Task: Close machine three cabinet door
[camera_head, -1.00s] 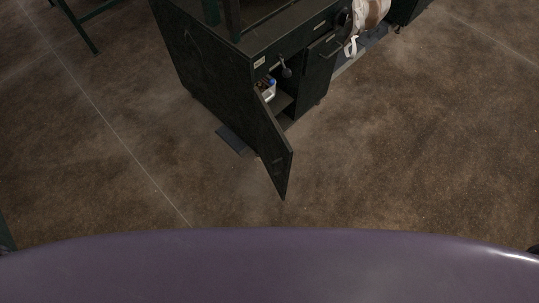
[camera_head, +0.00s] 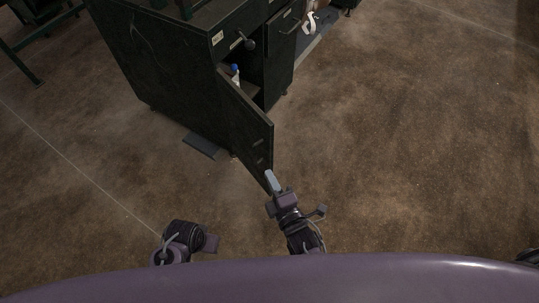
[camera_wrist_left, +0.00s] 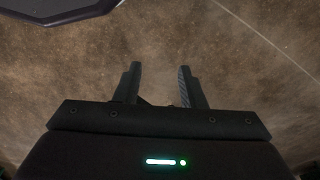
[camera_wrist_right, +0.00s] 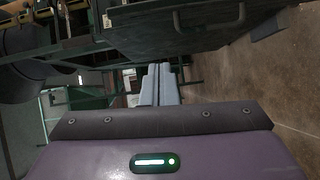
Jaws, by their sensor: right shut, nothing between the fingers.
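The dark green cabinet (camera_head: 170,75) stands at the upper middle of the head view. Its door (camera_head: 248,130) is swung open toward me, and the open compartment shows a bottle with a blue cap (camera_head: 235,72). My right gripper (camera_head: 270,178) is shut and empty, its pale fingers at the lower free corner of the door; I cannot tell whether they touch it. The right wrist view shows the fingers together (camera_wrist_right: 158,80). My left arm is low at the left of the head view. The left wrist view shows the left gripper (camera_wrist_left: 158,80) open and empty above the floor.
A dark flat plate (camera_head: 203,146) lies on the floor beside the cabinet. A green metal frame (camera_head: 25,60) stands at the upper left. A white strap (camera_head: 309,24) hangs at the top right. The brown floor (camera_head: 410,130) to the right is clear.

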